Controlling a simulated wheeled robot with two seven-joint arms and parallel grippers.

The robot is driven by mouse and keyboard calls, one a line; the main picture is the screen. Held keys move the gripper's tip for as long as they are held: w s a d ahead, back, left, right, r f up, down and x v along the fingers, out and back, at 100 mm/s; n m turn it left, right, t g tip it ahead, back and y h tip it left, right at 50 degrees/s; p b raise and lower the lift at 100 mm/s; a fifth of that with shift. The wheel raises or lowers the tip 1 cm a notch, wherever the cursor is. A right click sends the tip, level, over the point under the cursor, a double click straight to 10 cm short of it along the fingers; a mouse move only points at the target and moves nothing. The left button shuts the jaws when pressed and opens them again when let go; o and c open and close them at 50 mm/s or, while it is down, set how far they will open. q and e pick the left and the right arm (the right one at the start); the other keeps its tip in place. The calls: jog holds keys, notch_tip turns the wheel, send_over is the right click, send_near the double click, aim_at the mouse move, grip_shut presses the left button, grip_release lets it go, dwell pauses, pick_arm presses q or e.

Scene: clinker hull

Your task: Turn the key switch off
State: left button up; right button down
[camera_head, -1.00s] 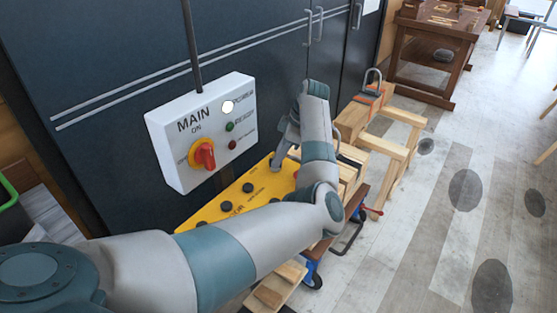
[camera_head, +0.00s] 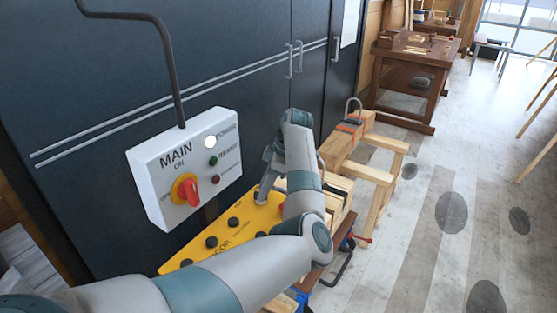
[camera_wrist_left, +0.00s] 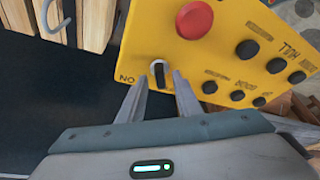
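The key switch (camera_wrist_left: 159,75) shows in the left wrist view as a silver ring with an upright dark key or slot, beside the letters "ON", which read upside down there. It sits near the corner of a yellow control panel (camera_wrist_left: 225,38), which also shows in the head view (camera_head: 222,224). My left gripper (camera_wrist_left: 161,80) is open, its two fingertips apart, one on each side of the key switch. I cannot tell whether they touch it. In the head view my left gripper (camera_head: 263,187) is over the panel's far end and hides the switch. My right gripper is not in view.
A red button (camera_wrist_left: 195,19) and several black buttons are on the panel. A white MAIN box (camera_head: 184,165) with a red rotary switch (camera_head: 189,191) and a lit white lamp (camera_head: 210,142) stands left. Dark cabinets (camera_head: 100,70) stand behind. A wooden sawhorse (camera_head: 375,165) stands right.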

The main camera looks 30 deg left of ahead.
pick_arm(q)
jog(key=b+v, duration=0.4)
jog(key=v, duration=1.2)
jog(key=shift+r, duration=0.2)
jog(key=shift+d, duration=0.15)
